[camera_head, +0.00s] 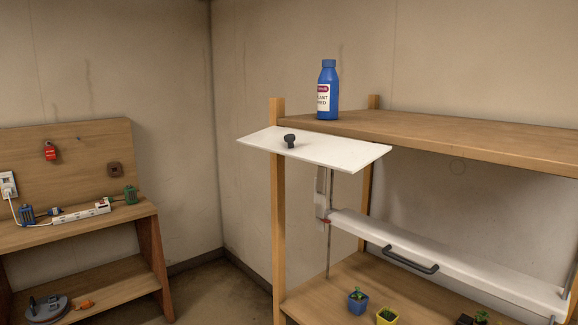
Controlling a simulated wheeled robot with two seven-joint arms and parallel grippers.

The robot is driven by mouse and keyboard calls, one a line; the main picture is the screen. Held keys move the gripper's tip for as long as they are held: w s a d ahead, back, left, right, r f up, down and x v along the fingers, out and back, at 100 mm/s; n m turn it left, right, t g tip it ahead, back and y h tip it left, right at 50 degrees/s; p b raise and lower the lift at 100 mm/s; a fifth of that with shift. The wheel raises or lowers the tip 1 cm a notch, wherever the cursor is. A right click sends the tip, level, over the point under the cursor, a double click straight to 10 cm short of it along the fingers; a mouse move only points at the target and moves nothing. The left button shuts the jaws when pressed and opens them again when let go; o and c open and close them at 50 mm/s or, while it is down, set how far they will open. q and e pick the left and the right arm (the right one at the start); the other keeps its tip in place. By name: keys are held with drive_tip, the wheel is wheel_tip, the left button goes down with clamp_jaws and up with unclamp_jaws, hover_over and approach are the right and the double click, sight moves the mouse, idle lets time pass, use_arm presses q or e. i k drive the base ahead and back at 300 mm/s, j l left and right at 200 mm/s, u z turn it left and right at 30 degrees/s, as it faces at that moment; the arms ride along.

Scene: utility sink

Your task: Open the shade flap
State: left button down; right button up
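The shade flap (335,152) is a thin white panel with a black knob (290,140) near its left part. It juts out from the front left of the wooden shelf's top, close to horizontal and slightly tilted. The space under it is open to view. How its hinge edge is fixed cannot be made out. Neither of my grippers is in view, and nothing is seen touching the flap.
A blue bottle (327,92) stands on the shelf top (430,127) just behind the flap. Below hangs a long white bar (465,262) with a dark handle (410,262). Small potted plants (357,300) stand on the lower board. A workbench (75,232) is at left.

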sight(349, 157)
drive_tip(key=i+j, duration=0.2)
drive_tip(key=i, duration=0.4)
drive_tip(key=i+j, duration=0.15)
drive_tip(key=i, duration=0.5)
drive_tip(key=z, duration=1.65)
